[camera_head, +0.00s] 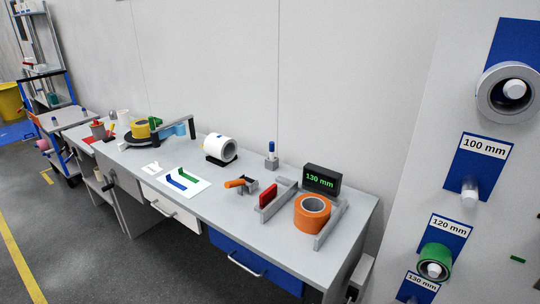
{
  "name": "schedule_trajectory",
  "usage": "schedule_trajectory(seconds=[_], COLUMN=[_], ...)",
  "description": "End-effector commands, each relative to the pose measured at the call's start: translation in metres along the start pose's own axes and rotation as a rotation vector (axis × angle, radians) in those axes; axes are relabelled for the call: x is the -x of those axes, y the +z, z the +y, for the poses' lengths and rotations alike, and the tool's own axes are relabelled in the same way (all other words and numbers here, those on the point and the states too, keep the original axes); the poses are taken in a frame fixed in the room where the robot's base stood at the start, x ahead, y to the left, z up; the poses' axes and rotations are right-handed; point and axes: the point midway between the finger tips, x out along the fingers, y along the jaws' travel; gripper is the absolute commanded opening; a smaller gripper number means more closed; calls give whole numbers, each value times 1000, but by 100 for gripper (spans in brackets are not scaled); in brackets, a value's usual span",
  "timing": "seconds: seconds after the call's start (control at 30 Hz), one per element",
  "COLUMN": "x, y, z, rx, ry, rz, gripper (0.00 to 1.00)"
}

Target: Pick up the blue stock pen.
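A small upright item with a blue upper part (271,147) stands in a small grey block (271,162) at the back of the grey bench, against the wall. It looks like a blue pen in a holder, but it is too small to be sure. A blue angled piece (176,184) and a green one (188,177) show on a white sheet at the middle front. My gripper is not in view.
On the bench (225,195) are a white roll (220,148), an orange roll (312,211) between grey rails, a display reading 130 mm (321,180), an orange-handled tool (240,184) and yellow tape (140,129). A peg panel with rolls (436,262) stands at right.

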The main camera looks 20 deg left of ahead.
Motion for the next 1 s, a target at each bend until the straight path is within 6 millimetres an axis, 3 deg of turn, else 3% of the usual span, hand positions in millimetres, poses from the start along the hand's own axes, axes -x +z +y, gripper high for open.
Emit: schedule_trajectory(seconds=[0.3, 0.63, 1.0], x=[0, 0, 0], y=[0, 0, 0], z=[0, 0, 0], rx=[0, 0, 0], ry=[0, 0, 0], rz=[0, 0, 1], gripper=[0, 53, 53])
